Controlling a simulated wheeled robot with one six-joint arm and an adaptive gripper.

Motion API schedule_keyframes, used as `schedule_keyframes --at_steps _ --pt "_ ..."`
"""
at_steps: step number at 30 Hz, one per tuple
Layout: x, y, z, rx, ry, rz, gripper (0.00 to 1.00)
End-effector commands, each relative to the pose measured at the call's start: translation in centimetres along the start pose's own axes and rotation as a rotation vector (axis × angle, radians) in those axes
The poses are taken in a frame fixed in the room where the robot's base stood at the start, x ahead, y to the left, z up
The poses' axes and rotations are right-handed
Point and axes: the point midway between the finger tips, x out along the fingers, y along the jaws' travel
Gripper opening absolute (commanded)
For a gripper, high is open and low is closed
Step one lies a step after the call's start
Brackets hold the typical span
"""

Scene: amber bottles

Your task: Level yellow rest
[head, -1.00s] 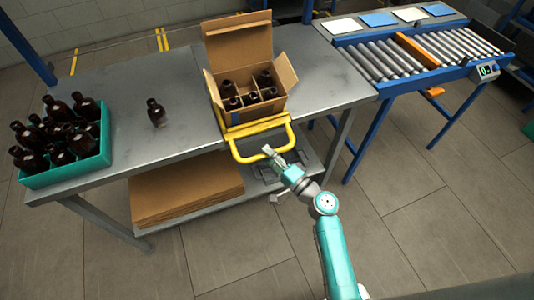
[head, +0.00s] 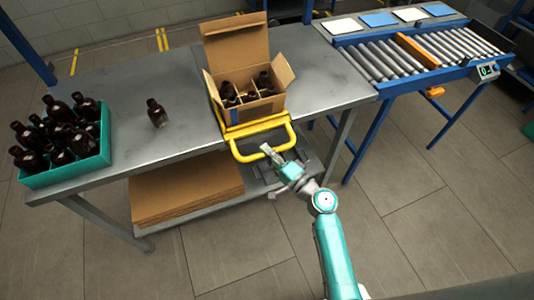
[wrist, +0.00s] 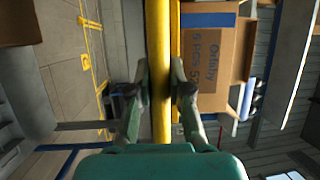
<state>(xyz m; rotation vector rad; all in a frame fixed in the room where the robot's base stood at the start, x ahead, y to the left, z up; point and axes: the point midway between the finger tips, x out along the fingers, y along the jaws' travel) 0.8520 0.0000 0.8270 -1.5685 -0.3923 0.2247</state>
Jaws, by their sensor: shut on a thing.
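The yellow rest (head: 287,120) stands at the front edge of the grey table, with its looped handle reaching out over the edge. An open cardboard box (head: 265,108) with dividers and several dark bottles sits on it. My gripper (head: 268,149) is at the front bar of the handle. In the wrist view my gripper (wrist: 157,92) has one finger on each side of the yellow handle bar (wrist: 158,45) and is shut on it. The box (wrist: 213,50) shows beyond the bar there. How far the rest tilts is hard to tell.
A teal crate (head: 68,175) of amber bottles stands on the table (head: 185,105) at the left. A single bottle (head: 156,112) stands between crate and box. A roller conveyor (head: 420,52) is at the right. Flat cardboard (head: 185,190) lies on the lower shelf.

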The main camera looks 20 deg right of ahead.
Motion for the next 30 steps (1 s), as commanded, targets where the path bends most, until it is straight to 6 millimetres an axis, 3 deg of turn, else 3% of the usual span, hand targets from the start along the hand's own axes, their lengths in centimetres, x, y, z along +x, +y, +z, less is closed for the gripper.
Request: schedule_keyframes --at_steps 3,12,13,15,25,30 --pt "0.1 -1.6 -0.1 -0.003 -0.001 -0.006 0.00" --pt "0.2 -1.8 -0.1 -0.002 0.000 -0.007 0.00" --pt "0.2 -1.8 -0.1 -0.002 0.000 -0.007 0.26" --pt "0.2 -1.8 -0.1 -0.002 0.000 -0.007 0.43" --pt "0.0 -1.7 -0.1 -0.002 0.000 -0.004 0.44" --pt "-1.5 -1.5 -0.2 0.000 0.003 -0.002 0.44"
